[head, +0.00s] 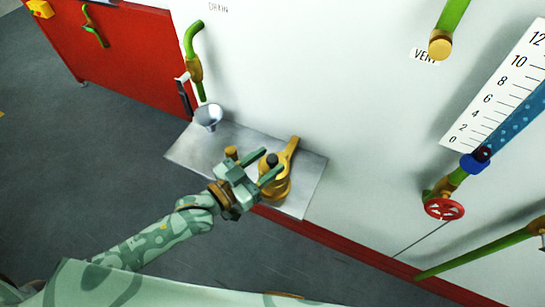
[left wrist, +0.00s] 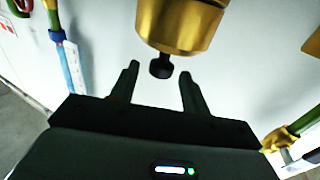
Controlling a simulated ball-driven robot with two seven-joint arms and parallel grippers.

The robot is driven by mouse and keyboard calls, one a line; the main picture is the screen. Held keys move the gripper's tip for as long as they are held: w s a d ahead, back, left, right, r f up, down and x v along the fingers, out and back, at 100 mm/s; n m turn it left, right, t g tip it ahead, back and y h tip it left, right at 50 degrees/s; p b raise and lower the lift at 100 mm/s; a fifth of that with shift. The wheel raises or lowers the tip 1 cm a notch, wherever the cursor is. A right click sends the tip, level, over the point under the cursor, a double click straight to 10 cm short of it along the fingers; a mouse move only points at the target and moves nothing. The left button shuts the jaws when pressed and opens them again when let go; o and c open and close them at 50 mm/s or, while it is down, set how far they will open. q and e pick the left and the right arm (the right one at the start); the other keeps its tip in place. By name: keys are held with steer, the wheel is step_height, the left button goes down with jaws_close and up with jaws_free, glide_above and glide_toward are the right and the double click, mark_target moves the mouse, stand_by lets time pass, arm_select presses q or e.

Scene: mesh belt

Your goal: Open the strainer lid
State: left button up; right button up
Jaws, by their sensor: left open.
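The strainer (head: 279,184) is a brass-coloured body with an arm slanting up to the right, standing on a metal shelf (head: 307,190). A black knob (head: 272,160) sits on it. My left gripper (head: 273,160) is open, with its two fingers at either side of the knob in the head view. In the left wrist view the brass strainer (left wrist: 180,22) is at the top, and its black knob (left wrist: 161,67) shows between the fingertips (left wrist: 159,72). I cannot tell whether the fingers touch the knob. The lid's seam is not clear. My right gripper is not in view.
A small funnel (head: 208,116) stands on the shelf under a green drain pipe (head: 193,45). A short brass piece (head: 231,153) is beside my left gripper. A white wall with a scale (head: 497,88) and red handwheel (head: 444,209) is at right. The dark floor is clear.

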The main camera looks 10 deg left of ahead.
arm_select(q)
steer(key=shift+x, duration=1.15)
